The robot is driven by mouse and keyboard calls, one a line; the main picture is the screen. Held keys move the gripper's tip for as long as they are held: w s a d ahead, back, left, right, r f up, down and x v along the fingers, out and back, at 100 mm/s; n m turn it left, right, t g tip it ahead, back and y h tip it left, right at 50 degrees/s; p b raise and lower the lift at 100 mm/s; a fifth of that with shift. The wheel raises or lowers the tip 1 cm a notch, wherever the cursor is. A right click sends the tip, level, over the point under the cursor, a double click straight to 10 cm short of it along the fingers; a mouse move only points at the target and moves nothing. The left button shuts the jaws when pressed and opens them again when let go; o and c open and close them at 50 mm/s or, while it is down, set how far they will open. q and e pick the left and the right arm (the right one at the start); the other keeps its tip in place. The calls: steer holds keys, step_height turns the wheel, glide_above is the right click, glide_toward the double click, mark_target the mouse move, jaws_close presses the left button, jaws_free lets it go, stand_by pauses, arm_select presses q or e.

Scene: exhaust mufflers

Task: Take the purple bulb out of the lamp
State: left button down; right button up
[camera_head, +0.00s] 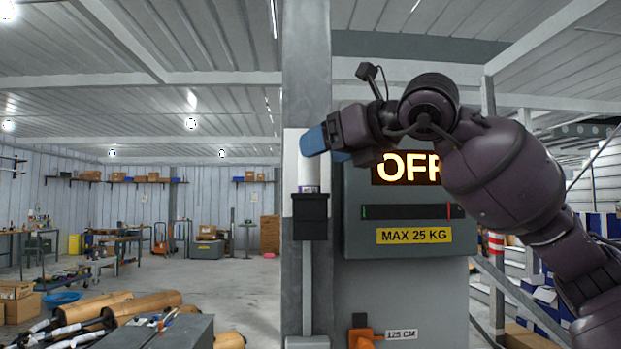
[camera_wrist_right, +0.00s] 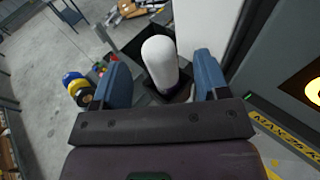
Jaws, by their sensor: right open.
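The lamp is a black box-shaped socket (camera_head: 310,216) on the grey post. A pale, whitish tubular bulb (camera_head: 308,174) stands upright in it, with a faint purplish band at its base. It looks white, not clearly purple. My right gripper (camera_head: 326,147) is at the bulb's upper end, with blue fingertips, and partly covers its top. In the right wrist view the bulb (camera_wrist_right: 160,62) stands between the two open blue fingers, with visible gaps on both sides. The black socket (camera_wrist_right: 182,93) shows below it. My left gripper is in neither view.
A grey scale cabinet (camera_head: 408,219) with an OFF display and a "MAX 25 KG" label stands close on the right, behind my right arm. The grey post (camera_head: 307,75) rises behind the lamp. Tan cylinders (camera_head: 112,306) lie at lower left. The floor beyond is largely open.

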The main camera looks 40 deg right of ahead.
steer(key=p+x, duration=0.1)
steer(key=x, duration=0.3)
steer(key=shift+f, duration=0.1)
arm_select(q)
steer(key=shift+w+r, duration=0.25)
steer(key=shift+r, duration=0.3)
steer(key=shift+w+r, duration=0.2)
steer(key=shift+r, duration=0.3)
arm_select(e)
steer(key=shift+c, duration=0.2)
steer(key=c, duration=1)
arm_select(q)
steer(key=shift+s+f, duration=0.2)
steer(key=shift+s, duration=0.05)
